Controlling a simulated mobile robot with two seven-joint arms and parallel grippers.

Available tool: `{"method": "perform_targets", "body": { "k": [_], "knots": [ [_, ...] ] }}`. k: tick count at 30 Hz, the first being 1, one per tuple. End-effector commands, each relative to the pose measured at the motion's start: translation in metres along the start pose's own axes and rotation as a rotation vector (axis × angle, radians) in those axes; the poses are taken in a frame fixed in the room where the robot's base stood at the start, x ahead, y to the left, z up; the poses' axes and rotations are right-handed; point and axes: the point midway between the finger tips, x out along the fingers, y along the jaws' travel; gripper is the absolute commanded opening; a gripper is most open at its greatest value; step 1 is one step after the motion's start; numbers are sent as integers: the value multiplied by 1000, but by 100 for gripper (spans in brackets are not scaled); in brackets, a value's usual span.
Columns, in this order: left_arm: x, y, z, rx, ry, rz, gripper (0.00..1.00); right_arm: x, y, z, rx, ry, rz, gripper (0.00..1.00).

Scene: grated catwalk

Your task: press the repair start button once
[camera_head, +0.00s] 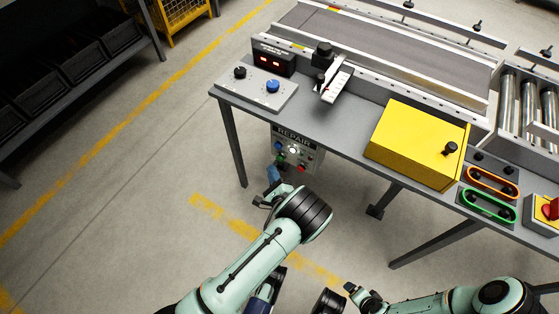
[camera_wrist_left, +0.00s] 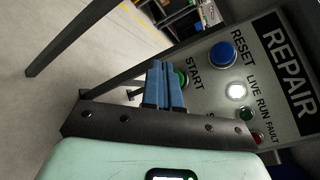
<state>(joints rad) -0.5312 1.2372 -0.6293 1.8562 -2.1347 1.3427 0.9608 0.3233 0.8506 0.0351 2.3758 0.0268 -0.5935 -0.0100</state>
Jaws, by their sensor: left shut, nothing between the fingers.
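The REPAIR panel (camera_head: 285,131) hangs below the table's front edge and fills the right of the left wrist view (camera_wrist_left: 262,70). Its green START button (camera_wrist_left: 181,78) is partly hidden behind my left gripper's fingers. My left gripper (camera_head: 272,172) is shut and empty, its blue fingers (camera_wrist_left: 160,66) close together just beside the green button. I cannot tell whether they touch it. The blue RESET button (camera_wrist_left: 222,53) is above it in that view. The white lamp (camera_wrist_left: 236,91) looks lit. The right arm is at the lower right; its fingers cannot be made out.
On the table are a control box with a blue knob (camera_head: 272,87), a red display (camera_head: 273,60), a yellow box (camera_head: 418,142) and orange and green frames (camera_head: 488,206). A conveyor (camera_head: 400,50) runs behind. A table leg (camera_head: 233,145) stands left of the panel.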

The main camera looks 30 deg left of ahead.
Motion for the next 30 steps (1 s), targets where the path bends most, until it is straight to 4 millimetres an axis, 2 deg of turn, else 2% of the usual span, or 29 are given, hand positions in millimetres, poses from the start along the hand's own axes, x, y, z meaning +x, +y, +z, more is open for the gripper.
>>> {"method": "perform_targets", "body": {
  "k": [7, 30],
  "knots": [
    [9, -7, -6, 0, 0, 0, 0, 6, 3, -5, 3, 16, 5, 87],
    [10, -7, -6, 0, -1, 0, 0, 6, 3, -5, 3, 15, 5, 87]
  ]
}}
